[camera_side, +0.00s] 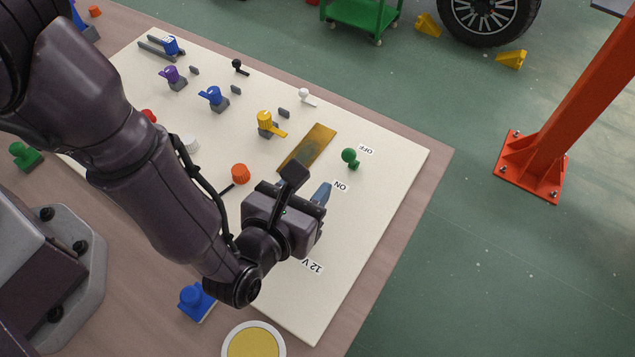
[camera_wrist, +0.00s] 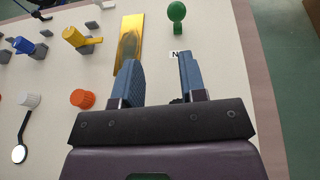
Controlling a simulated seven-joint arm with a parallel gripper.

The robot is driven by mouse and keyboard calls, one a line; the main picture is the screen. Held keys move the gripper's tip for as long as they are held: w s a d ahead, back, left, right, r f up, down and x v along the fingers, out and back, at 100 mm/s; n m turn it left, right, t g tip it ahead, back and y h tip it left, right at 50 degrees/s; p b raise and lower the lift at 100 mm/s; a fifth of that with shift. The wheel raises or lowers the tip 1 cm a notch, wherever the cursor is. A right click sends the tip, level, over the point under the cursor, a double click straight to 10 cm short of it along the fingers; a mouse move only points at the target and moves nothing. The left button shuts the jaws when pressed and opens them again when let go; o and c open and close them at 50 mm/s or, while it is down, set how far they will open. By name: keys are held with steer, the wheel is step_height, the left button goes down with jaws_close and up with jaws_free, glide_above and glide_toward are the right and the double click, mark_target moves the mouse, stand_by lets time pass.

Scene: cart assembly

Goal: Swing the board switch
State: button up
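The board switch (camera_side: 350,158) has a round green knob and a small green base. It stands beside the OFF label (camera_side: 366,150) on the pale board (camera_side: 395,180), with the ON label (camera_side: 340,187) nearer my gripper. In the wrist view the green knob (camera_wrist: 176,12) is at the top, beyond my fingertips. My gripper (camera_side: 322,190) is low over the board, on the ON side of the switch and apart from it. In the wrist view its two blue fingers are spread, with empty board between them (camera_wrist: 157,70). One finger partly hides the ON label there.
A brass plate (camera_side: 307,148) lies left of the switch. A yellow lever (camera_side: 267,122), an orange knob (camera_side: 240,174) and several other coloured controls stand farther left. The 12 V label (camera_side: 312,265) is near my wrist. The board right of the switch is clear.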

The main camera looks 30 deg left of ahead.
mark_target(345, 159)
steer(key=shift+w+d+r+m+t+h, duration=0.2)
steer(key=shift+d+r+m+h, duration=0.1)
steer(key=shift+d, duration=0.15)
steer(key=shift+w+d+r+m+t+h, duration=0.1)
steer(key=shift+w+d+r+m+h, duration=0.15)
steer(key=shift+d, duration=0.2)
steer(key=x, duration=0.7)
steer(key=shift+w+a+f, duration=0.1)
steer(key=shift+w+a, duration=0.05)
steer(key=shift+w, duration=0.2)
steer(key=shift+c, duration=0.9)
steer(key=c, duration=0.3)
